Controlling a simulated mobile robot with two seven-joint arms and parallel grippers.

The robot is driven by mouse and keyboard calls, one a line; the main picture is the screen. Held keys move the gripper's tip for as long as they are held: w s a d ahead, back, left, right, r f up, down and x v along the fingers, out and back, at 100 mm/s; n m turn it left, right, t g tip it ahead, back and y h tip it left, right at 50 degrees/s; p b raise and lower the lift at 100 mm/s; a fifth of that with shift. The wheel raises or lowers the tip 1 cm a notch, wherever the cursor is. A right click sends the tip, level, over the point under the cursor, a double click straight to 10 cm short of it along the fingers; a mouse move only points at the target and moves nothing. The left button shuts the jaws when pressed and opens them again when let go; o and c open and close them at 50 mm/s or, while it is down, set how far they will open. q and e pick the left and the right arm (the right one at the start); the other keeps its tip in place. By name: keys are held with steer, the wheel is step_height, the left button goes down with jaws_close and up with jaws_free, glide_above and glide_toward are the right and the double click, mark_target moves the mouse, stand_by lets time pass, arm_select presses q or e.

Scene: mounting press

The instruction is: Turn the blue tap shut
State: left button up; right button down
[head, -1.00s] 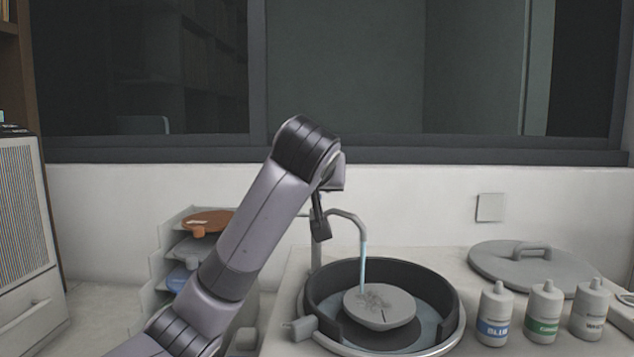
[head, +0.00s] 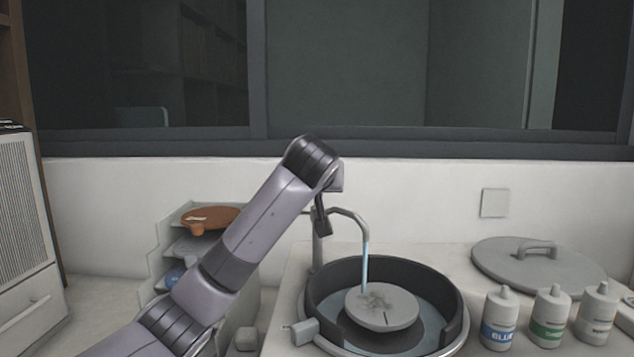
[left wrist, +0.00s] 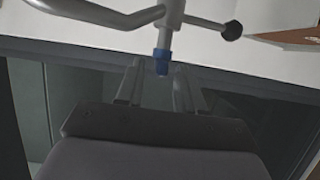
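The tap (head: 346,212) stands behind the basin, and a thin stream of water (head: 365,268) falls from its spout onto the grey disc (head: 382,306). In the left wrist view a pale metal pipe ends in a blue tip (left wrist: 163,60), the only blue part of the tap showing. My left gripper (left wrist: 156,74) is open, its two fingers apart on either side of the blue tip; I cannot tell whether they touch it. In the head view my left gripper (head: 322,222) is beside the tap's upright, and the blue part is not visible. My right gripper is not in view.
The dark-rimmed basin (head: 330,285) is below the tap. A round lid (head: 500,262) and several bottles (head: 500,318) are on the counter at right. A stepped rack (head: 160,262) with coloured paddles is at left. A dark-knobbed lever (left wrist: 232,31) sits near the pipe.

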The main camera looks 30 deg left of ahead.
arm_select(q)
jaws_close()
steer(key=shift+a+m+h, duration=0.1)
steer(key=shift+m+h, duration=0.2)
steer(key=shift+h, duration=0.1)
steer(key=shift+w+a+r+m+g+h, duration=0.1)
steer(key=shift+a+m+g+h, duration=0.3)
steer(key=shift+m+h, duration=2.15)
steer(key=shift+a+m+g+h, duration=0.15)
steer(key=shift+a+m+h, duration=0.45)
steer(key=shift+m+h, duration=1.9)
steer(key=shift+w+a+r+m+g+h, duration=0.1)
steer(key=shift+a+m+g+h, duration=0.3)
steer(key=shift+m+h, duration=2.15)
steer(key=shift+w+a+f+m+g+h, duration=0.15)
steer(key=shift+m+g+h, duration=0.4)
steer(key=shift+h, duration=0.45)
jaws_free()
